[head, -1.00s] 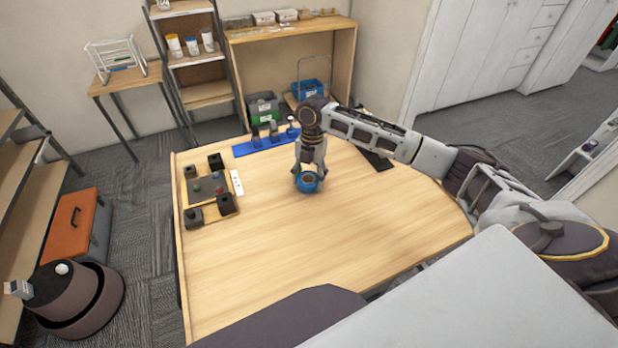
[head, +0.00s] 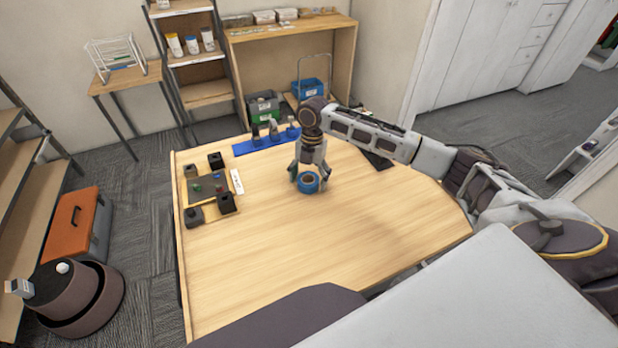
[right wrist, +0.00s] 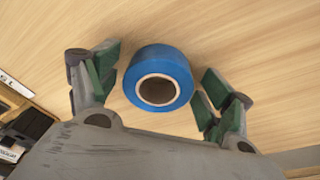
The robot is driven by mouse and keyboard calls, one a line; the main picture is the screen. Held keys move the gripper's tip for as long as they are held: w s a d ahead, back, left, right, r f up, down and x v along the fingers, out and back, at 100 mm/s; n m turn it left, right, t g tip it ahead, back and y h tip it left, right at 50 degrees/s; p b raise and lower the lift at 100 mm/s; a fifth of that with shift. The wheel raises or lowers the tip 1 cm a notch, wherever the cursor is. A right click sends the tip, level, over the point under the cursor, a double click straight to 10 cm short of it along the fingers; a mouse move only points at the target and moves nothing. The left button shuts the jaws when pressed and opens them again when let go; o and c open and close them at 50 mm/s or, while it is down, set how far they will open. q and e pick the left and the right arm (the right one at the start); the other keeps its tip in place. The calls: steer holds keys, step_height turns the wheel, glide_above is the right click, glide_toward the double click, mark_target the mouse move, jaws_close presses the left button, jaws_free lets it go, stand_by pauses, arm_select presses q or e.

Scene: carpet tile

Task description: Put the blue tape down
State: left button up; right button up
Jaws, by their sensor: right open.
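The blue tape (head: 309,183) is a roll with a brown core, resting on the wooden table (head: 330,240). My right gripper (head: 307,178) is over it, fingers pointing down. In the right wrist view the tape (right wrist: 160,62) lies between the two green-padded fingers of the gripper (right wrist: 155,85), with a gap on the left and a narrower one on the right. The gripper is open. My left gripper is not in view.
A blue rack (head: 266,143) stands at the table's back edge. The front and right of the table are clear.

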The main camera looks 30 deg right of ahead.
mark_target(312, 173)
steer(key=shift+r, duration=0.1)
step_height(312, 173, up, 12)
steer(key=w+d+b, duration=0.1)
steer(key=shift+w+d, duration=0.15)
steer(key=shift+d, duration=0.05)
stand_by(0.4)
steer(key=shift+d, duration=0.1)
stand_by(0.5)
